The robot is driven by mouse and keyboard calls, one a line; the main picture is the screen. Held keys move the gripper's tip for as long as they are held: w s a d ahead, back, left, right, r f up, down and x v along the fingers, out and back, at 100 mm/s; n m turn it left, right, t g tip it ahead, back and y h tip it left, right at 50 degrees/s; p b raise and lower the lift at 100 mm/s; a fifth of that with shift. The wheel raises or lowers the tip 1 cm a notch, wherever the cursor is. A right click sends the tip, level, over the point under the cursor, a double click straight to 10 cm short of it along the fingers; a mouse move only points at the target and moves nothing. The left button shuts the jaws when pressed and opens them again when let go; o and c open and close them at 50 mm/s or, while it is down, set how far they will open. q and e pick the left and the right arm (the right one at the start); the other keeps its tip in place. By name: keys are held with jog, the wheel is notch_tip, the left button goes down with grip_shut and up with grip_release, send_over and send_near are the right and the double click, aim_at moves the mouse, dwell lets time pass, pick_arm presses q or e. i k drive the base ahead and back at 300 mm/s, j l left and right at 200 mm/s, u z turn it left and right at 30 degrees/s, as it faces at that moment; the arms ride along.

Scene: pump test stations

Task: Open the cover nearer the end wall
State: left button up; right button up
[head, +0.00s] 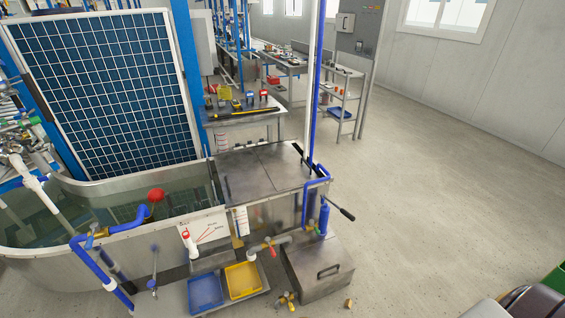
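A flat steel top covers the box at the right end of the water tank. A seam splits it into two closed-looking plates, a left plate (238,176) and a right plate (284,163). Dark strips, perhaps handles, lie near their outer edges. I cannot tell for certain which of these is the cover nearer the end wall. Neither of my grippers is in view.
The water tank (130,243) with a red float (156,194) is at the left, below a solar panel (105,85). Blue pipes (324,214) and a black-handled lever (341,207) stand beside the plates. A blue tray (205,291) and yellow tray (243,280) sit in front.

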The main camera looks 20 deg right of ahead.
aim_at(286, 168)
jog(key=l+z, duration=0.7)
jog(key=z, duration=0.2)
jog(key=i+l+z, duration=0.1)
jog(key=l+z, duration=0.35)
jog(key=i+l+z, duration=0.1)
jog(key=z, duration=0.35)
jog(key=i+l+z, duration=0.2)
jog(key=z, duration=0.25)
jog(key=i+l+z, duration=0.25)
jog(key=z, duration=0.2)
jog(key=i+l+z, duration=0.1)
jog(key=i, duration=0.55)
jog(key=i+u, duration=0.25)
jog(key=i+l+u, duration=0.2)
jog(key=i, duration=0.25)
jog(key=i+u, duration=1.6)
jog(key=k, duration=0.1)
